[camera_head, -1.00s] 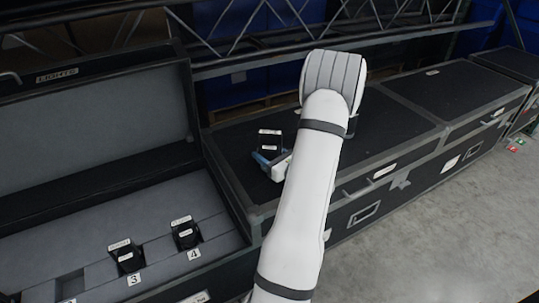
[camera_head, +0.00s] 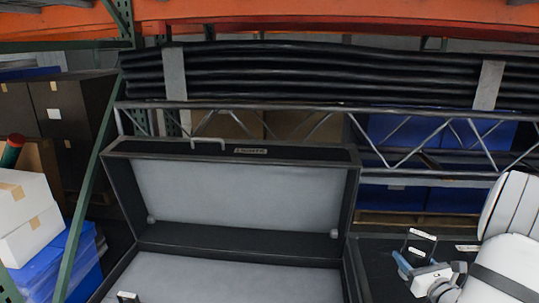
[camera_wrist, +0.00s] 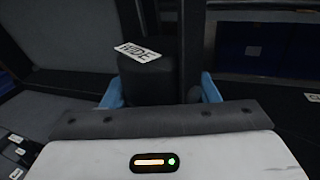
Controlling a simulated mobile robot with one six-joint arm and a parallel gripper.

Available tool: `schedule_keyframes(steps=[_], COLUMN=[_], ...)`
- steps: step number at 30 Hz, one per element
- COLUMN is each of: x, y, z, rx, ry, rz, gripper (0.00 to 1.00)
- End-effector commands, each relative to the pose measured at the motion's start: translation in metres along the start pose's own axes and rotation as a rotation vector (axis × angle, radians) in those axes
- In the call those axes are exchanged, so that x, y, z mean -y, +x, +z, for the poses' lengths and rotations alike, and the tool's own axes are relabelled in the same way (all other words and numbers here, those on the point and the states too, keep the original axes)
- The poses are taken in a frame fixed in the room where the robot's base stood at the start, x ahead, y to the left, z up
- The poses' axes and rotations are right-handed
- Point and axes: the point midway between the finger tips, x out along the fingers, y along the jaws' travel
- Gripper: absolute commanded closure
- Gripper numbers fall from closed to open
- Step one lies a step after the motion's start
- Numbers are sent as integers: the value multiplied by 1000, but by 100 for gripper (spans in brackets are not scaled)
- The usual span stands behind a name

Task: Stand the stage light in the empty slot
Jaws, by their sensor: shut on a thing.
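The stage light (camera_head: 419,243), black with white labels, is held in my gripper (camera_head: 405,264) at the right of the head view. In the wrist view the light (camera_wrist: 150,80) stands upright between the blue fingers (camera_wrist: 160,92), its top label seeming to read "WIDE". The open case (camera_head: 352,270) with a grey lining is at the lower middle of the head view. One black light (camera_head: 128,297) shows in it at the bottom edge. The empty slot is out of the head view. Small white labels (camera_wrist: 16,138) show at the lower left of the wrist view.
The raised case lid (camera_head: 235,195) stands behind the case. A metal truss (camera_head: 440,130) and black rolls (camera_head: 320,75) run behind it. White boxes (camera_head: 28,215) on blue bins stand at the left. A dark case top lies under my gripper.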

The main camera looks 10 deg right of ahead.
Motion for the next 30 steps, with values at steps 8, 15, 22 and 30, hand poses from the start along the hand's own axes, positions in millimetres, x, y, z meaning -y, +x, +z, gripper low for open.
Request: schedule_keyframes(steps=[8, 15, 22, 30], x=[-98, -197, -276, -331], y=[65, 102, 114, 114], z=[-25, -49, -68, -81], rx=[11, 10, 3, -3], ry=[12, 15, 9, 0], rz=[170, 313, 422, 497], gripper=[90, 90, 90, 90])
